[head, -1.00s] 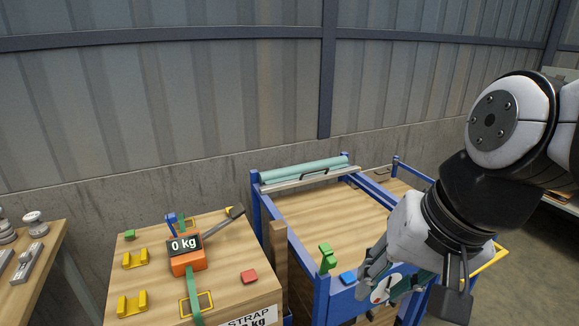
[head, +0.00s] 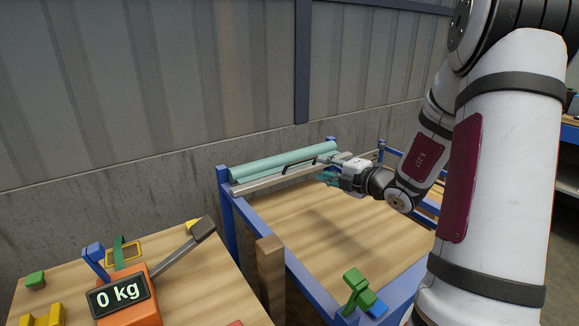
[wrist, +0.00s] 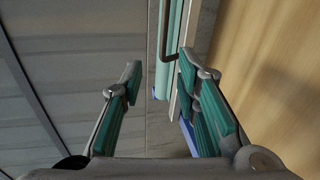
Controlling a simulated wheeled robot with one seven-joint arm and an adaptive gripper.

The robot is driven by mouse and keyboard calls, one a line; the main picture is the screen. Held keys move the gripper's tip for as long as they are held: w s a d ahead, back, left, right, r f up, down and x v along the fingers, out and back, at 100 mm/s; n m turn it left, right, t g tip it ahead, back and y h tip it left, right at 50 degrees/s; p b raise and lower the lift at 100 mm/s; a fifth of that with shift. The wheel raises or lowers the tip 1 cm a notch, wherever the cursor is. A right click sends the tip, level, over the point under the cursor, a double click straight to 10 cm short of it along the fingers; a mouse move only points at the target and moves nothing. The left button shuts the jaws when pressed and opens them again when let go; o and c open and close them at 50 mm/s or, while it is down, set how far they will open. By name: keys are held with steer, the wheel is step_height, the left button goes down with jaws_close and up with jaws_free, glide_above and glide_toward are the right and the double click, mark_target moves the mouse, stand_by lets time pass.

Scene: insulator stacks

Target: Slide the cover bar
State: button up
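The cover bar (head: 262,181) is a pale grey bar along the back of the blue-framed wooden table, with a dark handle (head: 300,166) on it. In the wrist view the dark handle (wrist: 164,50) shows ahead of my fingers, nearer the right finger. My gripper (head: 323,169) is at the bar's right part, close to the handle's right end. In the wrist view my gripper (wrist: 156,78) is open with nothing held between its teal-padded fingers. I cannot tell whether a finger touches the bar.
A teal roll (head: 270,162) lies just behind the bar, along the wall. Blue frame posts (head: 226,205) stand at the table corners. A green clamp (head: 357,290) sits at the front. An orange scale (head: 124,298) reads 0 kg at left. The wooden tabletop (head: 330,220) is mostly clear.

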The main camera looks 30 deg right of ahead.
mark_target(304, 161)
steer(key=shift+m, duration=0.6)
steer(key=x, duration=0.4)
steer(key=d+b+x, duration=0.1)
steer(key=x, duration=0.4)
steer(key=d+b+x, duration=0.1)
steer(key=x, duration=0.3)
steer(key=shift+w+f, duration=0.25)
steer(key=shift+f, duration=0.15)
jaws_close()
